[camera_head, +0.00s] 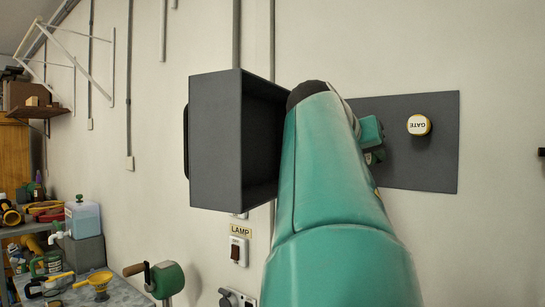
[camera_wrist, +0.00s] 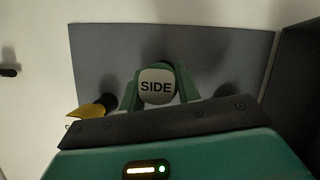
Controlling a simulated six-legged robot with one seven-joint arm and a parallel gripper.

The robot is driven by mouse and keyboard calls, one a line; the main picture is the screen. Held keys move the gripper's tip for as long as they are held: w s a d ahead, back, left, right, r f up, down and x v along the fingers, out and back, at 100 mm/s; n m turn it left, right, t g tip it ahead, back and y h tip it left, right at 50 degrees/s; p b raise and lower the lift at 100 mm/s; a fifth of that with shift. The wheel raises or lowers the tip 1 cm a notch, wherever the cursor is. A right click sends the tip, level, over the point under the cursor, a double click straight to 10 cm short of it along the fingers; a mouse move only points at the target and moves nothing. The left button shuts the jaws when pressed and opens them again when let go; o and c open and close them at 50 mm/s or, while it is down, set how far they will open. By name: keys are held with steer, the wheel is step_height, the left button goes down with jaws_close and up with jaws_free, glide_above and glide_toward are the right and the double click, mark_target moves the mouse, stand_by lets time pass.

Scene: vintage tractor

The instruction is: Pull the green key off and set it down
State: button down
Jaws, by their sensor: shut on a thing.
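The green key, with a round white face marked SIDE (camera_wrist: 157,87), is between the two green fingers of my gripper (camera_wrist: 158,98) in the wrist view. The fingers are shut on it, one on each side. The grey plate (camera_wrist: 235,48) on the wall lies behind it. I cannot tell whether the key is still seated on the plate or clear of it. In the head view my gripper (camera_head: 372,138) shows in front of the plate (camera_head: 440,165), and my arm hides the key.
A yellow key marked GATE (camera_head: 418,124) sticks out of the plate, close beside my gripper; it also shows in the wrist view (camera_wrist: 88,110). An open grey box (camera_head: 215,140) stands to the left. A LAMP switch (camera_head: 238,251) and a cluttered workbench (camera_head: 125,288) are lower left.

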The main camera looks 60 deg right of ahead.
steer(key=shift+w+a, duration=0.2)
steer(key=shift+a, duration=1.35)
steer(key=shift+a, duration=0.25)
steer(key=a, duration=0.4)
steer(key=shift+w, duration=0.2)
